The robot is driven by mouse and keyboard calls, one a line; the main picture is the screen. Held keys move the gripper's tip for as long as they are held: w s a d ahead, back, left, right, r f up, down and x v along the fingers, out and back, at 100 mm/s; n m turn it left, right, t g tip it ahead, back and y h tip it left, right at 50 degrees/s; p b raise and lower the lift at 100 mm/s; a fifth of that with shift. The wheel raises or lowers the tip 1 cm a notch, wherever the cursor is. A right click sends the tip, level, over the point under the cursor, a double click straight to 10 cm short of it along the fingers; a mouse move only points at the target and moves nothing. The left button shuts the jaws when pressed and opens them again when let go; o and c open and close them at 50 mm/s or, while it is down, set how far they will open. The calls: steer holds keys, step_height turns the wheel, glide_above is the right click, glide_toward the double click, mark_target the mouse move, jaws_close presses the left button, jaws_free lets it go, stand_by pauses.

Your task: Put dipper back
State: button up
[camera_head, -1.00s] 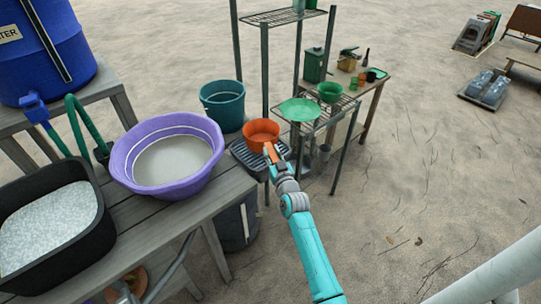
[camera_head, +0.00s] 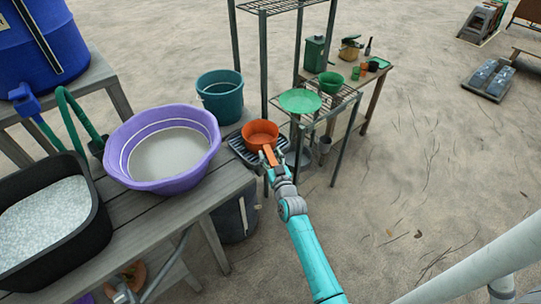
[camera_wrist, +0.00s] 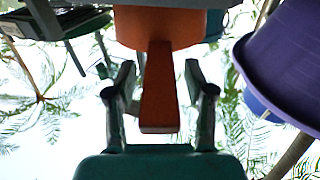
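The orange dipper (camera_head: 260,131) sits upright on a black slatted tray (camera_head: 238,146) at the far end of the wooden bench, its handle toward me. My gripper (camera_head: 268,158) is at the handle. In the wrist view, the dipper's handle (camera_wrist: 158,95) lies between the two fingers of my gripper (camera_wrist: 160,80), with a visible gap on each side, so the gripper looks open around it. The dipper's bowl (camera_wrist: 160,25) shows beyond the fingertips at the top. Its underside and contact with the tray are partly hidden.
A purple tub (camera_head: 165,185) stands left of the dipper, and a teal bucket (camera_head: 221,96) is behind it. A black bin (camera_head: 95,235) of white material is at left. A metal rack with a green bowl (camera_head: 300,101) stands close on the right. Open sand lies farther right.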

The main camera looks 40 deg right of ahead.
steer(key=shift+r, duration=0.1)
steer(key=v, duration=1.2)
steer(key=shift+a, duration=0.1)
steer(key=s+a+f+n+g+y, duration=0.1)
steer(key=s+a+y, duration=0.1)
steer(key=s+a, duration=0.65)
steer(key=s+a+n+y, duration=0.1)
steer(key=s+a, duration=0.4)
steer(key=s, duration=0.7)
steer(key=s+a+r+n+y, duration=0.1)
steer(key=s+a+r, duration=0.2)
steer(key=s, duration=0.6)
steer(key=s+a+r+n+g+y, duration=0.1)
steer(key=s+a+r+y, duration=0.1)
steer(key=s+r, duration=0.5)
steer(key=shift+s+a+g+y, duration=0.3)
steer(key=shift+s+a, duration=0.2)
steer(key=shift+s, duration=0.4)
